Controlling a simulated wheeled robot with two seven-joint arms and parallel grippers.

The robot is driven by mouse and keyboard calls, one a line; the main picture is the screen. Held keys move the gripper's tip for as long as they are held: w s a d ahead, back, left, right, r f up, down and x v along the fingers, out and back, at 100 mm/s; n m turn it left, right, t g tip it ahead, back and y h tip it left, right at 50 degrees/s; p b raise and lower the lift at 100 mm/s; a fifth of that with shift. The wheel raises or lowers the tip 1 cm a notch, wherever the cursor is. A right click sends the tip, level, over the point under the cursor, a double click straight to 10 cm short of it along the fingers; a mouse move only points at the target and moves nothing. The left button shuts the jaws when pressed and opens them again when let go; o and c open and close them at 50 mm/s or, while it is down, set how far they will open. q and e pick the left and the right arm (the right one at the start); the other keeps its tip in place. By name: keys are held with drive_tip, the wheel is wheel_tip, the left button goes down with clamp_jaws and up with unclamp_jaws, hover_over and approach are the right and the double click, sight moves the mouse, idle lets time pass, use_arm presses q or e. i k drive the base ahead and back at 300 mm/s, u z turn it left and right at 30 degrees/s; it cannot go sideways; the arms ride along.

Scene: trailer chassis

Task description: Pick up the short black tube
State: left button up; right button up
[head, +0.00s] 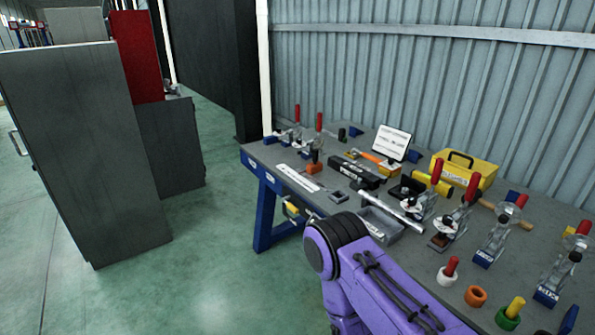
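A small dark, upright cylinder (342,134) stands near the back left of the workbench (500,262), close to the wall; it may be the short black tube, but it is too small to be sure. A purple arm of mine enters from the bottom and covers part of the bench's front edge. Neither of my grippers shows in the head view, so I cannot see where they are relative to the tube.
The bench holds several red-handled toggle clamps (464,205), a yellow toolbox (464,172), a tablet (391,143), a black box (356,173), a grey bin (381,224) and an orange ring (475,296). A grey cabinet (85,150) stands left. Green floor (190,270) between is clear.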

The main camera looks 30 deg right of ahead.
sight(350, 170)
drive_tip(key=u, duration=0.05)
drive_tip(key=i, duration=2.5)
drive_tip(key=z, duration=2.55)
